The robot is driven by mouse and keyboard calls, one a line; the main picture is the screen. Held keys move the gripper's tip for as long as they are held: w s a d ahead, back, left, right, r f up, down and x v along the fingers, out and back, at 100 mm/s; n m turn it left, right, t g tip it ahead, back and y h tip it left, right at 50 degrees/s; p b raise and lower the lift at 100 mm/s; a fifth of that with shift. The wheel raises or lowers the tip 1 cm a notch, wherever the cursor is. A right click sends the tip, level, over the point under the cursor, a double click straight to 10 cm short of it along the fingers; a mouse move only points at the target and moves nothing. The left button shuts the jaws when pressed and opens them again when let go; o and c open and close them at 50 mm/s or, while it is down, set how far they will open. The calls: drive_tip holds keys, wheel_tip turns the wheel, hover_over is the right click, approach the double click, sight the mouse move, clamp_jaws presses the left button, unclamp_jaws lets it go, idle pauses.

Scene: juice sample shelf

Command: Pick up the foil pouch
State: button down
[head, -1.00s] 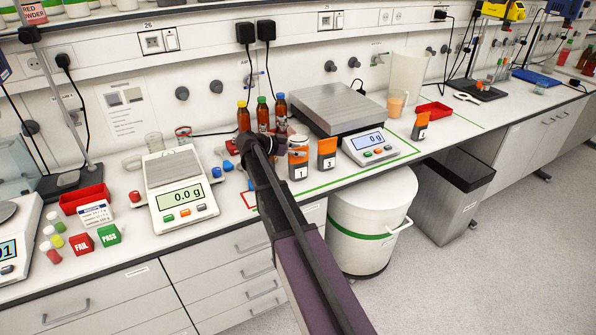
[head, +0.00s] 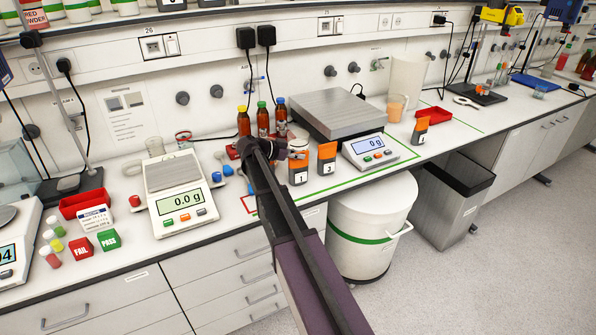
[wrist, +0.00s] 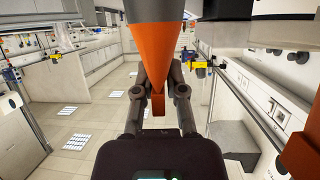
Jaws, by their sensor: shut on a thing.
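The foil pouch (wrist: 157,52) fills the top centre of the wrist view, with a grey body and an orange end narrowing to a thin edge. My gripper (wrist: 158,85) is shut on that orange end, one finger on each side. In the head view my gripper (head: 278,150) is above the bench, left of and behind the pouch marked 1 (head: 298,166). The held pouch is mostly hidden there by my arm. Pouch 3 (head: 327,158) and pouch 4 (head: 421,130) stand upright on the bench, grey with orange tops.
A large balance (head: 345,112) stands behind the pouches, and a smaller balance (head: 175,180) is to the left. Brown bottles (head: 263,118) stand close behind my gripper. A red tray (head: 434,115) lies to the right. A white drum (head: 370,215) is under the bench.

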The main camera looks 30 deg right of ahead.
drive_tip(key=shift+r, duration=0.1)
wheel_tip(320, 180, up, 3)
drive_tip(key=p, duration=0.3)
drive_tip(key=shift+r+p, duration=0.15)
drive_tip(key=shift+p, duration=0.15)
drive_tip(key=shift+s+r, duration=0.2)
drive_tip(key=shift+r, duration=0.1)
drive_tip(key=s+d+p, duration=0.1)
drive_tip(key=s+d, duration=0.1)
drive_tip(key=s, duration=1.3)
drive_tip(key=shift+s+r, duration=0.2)
drive_tip(key=shift+r, duration=0.25)
